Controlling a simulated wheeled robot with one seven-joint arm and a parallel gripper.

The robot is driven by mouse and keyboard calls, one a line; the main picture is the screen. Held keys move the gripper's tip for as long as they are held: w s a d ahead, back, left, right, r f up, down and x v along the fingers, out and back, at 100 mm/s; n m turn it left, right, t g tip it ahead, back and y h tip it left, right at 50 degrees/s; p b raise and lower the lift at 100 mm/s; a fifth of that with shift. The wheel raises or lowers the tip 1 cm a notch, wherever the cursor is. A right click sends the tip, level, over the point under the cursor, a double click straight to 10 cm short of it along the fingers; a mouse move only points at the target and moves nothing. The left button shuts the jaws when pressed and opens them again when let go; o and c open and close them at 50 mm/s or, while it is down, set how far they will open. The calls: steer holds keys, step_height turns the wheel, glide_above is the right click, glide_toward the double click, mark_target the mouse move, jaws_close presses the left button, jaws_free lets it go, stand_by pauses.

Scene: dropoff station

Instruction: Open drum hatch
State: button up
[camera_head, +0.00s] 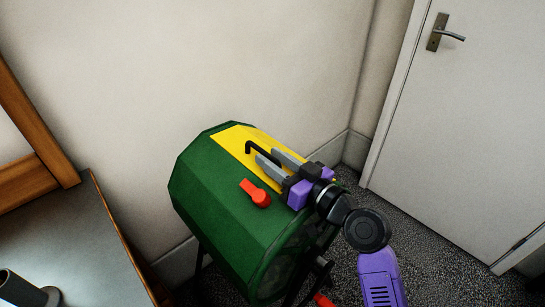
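A green faceted drum (213,205) lies on a stand against the wall. A yellow hatch (236,140) covers part of its top and appears closed. A black bent handle (250,146) stands up from the hatch. A red latch (256,193) sits on the green shell in front of the hatch. My gripper (266,155) is over the hatch from the right, its two grey fingers apart. The handle's bar runs toward the space between the fingertips; whether they touch it I cannot tell. The handle's right end is hidden behind the fingers.
A grey-topped table (75,245) with a wooden edge stands at the left, with a dark cylindrical object (22,288) on it. A white door (465,130) is at the right. Dark speckled floor (440,265) is open between the drum and the door.

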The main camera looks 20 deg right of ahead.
steer(key=shift+w+a, duration=0.1)
steer(key=shift+w, duration=0.05)
jaws_close()
stand_by(1.4)
